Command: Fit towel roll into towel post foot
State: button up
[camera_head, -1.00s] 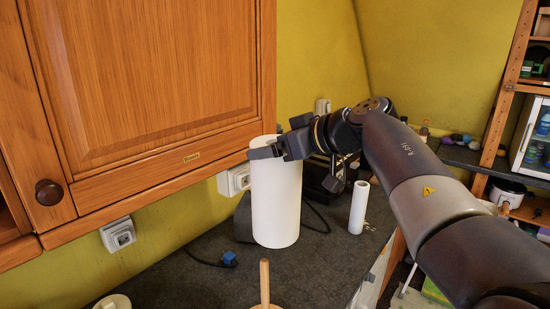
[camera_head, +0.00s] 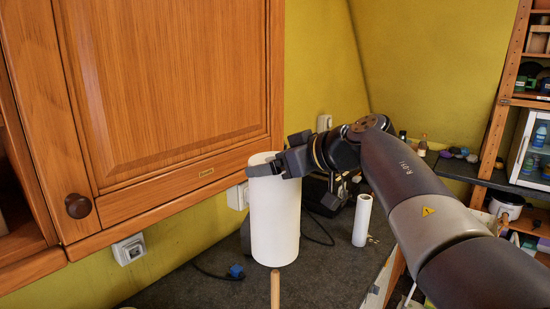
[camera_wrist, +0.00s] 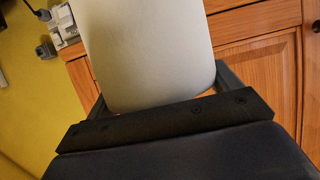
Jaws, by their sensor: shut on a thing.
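A large white towel roll (camera_head: 274,222) hangs upright in my gripper (camera_head: 270,167), which is shut on it near its top. In the wrist view the towel roll (camera_wrist: 150,50) fills the space between the two fingers. The towel post (camera_head: 275,289) is a pale wooden rod at the bottom edge of the head view. Its tip shows right at the roll's lower edge; I cannot tell whether they touch. The post's foot is out of the picture.
A wooden wall cabinet (camera_head: 165,100) stands close left of the roll. A thin white roll (camera_head: 362,220) stands on the dark counter (camera_head: 325,268) to the right. Wall sockets (camera_head: 129,250), a blue plug (camera_head: 237,271) and cables lie behind.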

notch_tip(320, 180, down, 5)
jog(key=shift+r, duration=0.1)
dwell(0.5)
jog(key=shift+f+b, duration=1.05)
jog(key=shift+f, duration=1.95)
jog(key=shift+f+b, duration=1)
jog(key=shift+f, duration=2)
